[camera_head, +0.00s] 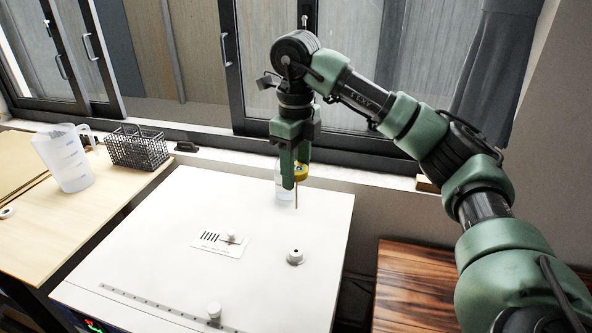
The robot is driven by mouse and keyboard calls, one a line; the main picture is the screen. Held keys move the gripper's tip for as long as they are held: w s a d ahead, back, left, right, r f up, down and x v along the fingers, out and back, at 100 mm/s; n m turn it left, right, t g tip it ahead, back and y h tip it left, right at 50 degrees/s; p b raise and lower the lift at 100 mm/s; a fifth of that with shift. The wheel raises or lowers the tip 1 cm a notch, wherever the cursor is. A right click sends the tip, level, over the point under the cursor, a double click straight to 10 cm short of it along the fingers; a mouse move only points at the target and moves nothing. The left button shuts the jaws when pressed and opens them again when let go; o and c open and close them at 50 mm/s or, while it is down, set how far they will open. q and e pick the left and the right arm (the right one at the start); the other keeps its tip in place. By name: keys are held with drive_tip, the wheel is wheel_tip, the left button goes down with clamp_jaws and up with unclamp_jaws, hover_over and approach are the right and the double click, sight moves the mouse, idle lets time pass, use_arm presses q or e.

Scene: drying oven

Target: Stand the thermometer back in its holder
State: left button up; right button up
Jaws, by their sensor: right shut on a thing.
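The thermometer (301,172) has a round yellow head and a thin stem that hangs down, roughly upright, over the far part of the white oven top. My right gripper (295,183) points down and is shut on the thermometer near its head. A short white round fitting (295,257) with a dark hole in its top, which looks like the holder, stands on the oven top, nearer to me than the stem. The stem is apart from it. My left gripper is not in view.
The white oven top (190,230) carries a vent plate with a knob (231,237) and a front knob (214,310). A white bottle (284,190) stands behind the gripper. A jug (65,160) and a wire basket (138,148) stand on the left table. Windows close off the back.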

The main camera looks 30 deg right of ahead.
drive_tip(key=shift+r+p, duration=3)
drive_tip(key=shift+r, duration=0.35)
drive_tip(key=shift+f, duration=0.1)
